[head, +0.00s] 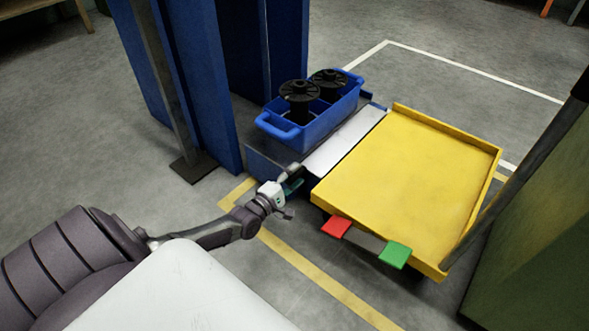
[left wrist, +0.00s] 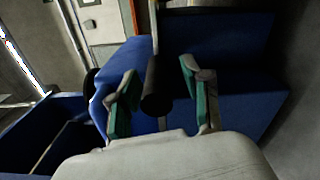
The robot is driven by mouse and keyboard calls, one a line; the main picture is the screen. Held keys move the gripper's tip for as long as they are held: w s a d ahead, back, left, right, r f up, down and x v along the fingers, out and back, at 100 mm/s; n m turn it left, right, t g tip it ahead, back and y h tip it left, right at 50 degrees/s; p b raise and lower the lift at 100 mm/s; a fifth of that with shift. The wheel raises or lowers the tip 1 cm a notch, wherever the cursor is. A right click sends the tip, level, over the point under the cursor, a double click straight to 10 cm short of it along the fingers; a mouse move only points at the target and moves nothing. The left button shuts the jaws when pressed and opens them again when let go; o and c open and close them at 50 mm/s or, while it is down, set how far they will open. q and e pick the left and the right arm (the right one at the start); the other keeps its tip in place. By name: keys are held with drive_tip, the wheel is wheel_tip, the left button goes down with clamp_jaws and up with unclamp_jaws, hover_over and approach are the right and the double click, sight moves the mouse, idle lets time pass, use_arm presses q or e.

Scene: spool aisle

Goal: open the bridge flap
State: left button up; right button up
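The bridge flap appears to be the pale grey panel (head: 345,140) lying between the blue rack base and the yellow cart (head: 415,165) in the head view. My left gripper (head: 291,184) is at the panel's near end, by the rack base's front corner. In the left wrist view my left gripper (left wrist: 159,98) is open, with its green-padded fingers apart. A dark cylinder (left wrist: 157,88), like a grip on a thin rod, sits between the fingers with a small visible gap on each side. Its link to the flap is hidden. My right gripper is not in view.
A blue tote (head: 318,122) with two black spools (head: 299,92) stands on the rack base (head: 262,160). Red (head: 336,227) and green (head: 395,254) tabs stick out at the cart's near edge. A dark post rises at right. Floor left of the rack is clear.

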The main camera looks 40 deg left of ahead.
use_arm(q)
drive_tip(key=s, duration=1.2)
drive_tip(key=shift+a, duration=0.2)
drive_tip(key=shift+r, duration=0.15)
